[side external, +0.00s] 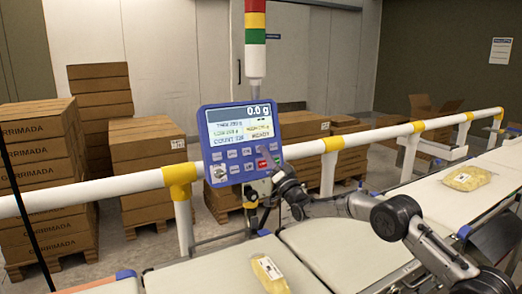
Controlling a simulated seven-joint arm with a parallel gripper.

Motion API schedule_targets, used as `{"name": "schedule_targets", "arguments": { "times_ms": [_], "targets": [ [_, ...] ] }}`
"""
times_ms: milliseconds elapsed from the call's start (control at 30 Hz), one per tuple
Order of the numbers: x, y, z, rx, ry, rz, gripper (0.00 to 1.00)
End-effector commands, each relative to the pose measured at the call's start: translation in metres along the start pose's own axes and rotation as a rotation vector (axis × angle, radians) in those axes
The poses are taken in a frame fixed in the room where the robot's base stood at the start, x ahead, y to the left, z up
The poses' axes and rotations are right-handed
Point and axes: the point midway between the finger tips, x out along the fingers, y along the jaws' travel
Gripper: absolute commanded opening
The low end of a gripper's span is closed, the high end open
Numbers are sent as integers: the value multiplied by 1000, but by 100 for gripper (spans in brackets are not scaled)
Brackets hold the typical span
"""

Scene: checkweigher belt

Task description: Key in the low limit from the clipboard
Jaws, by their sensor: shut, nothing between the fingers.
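The blue control panel (206,140) stands upright at the middle of the side external view. Its screen (240,123) reads 0.0 g at the top, with several lines of smaller text that I cannot read. Below the screen are rows of small keys (232,154), a red button (262,164) and a round knob (219,172). My gripper (272,172) is shut and empty at the panel's lower right corner, close to the keys. I cannot tell whether it touches one.
A bagged yellow product (269,270) lies on the near belt (215,275), and another (466,178) on the belt at right. A white rail with yellow joints (180,173) runs behind. A light tower (255,35) rises above the panel. Stacked cartons (40,150) stand beyond.

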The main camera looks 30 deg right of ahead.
Motion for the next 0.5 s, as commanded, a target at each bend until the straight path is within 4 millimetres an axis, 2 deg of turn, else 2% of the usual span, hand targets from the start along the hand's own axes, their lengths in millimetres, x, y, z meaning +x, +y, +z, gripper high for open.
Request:
{"name": "schedule_targets", "arguments": {
  "times_ms": [500],
  "targets": [
    [4,2,2,0,1,-1,0]
  ]
}}
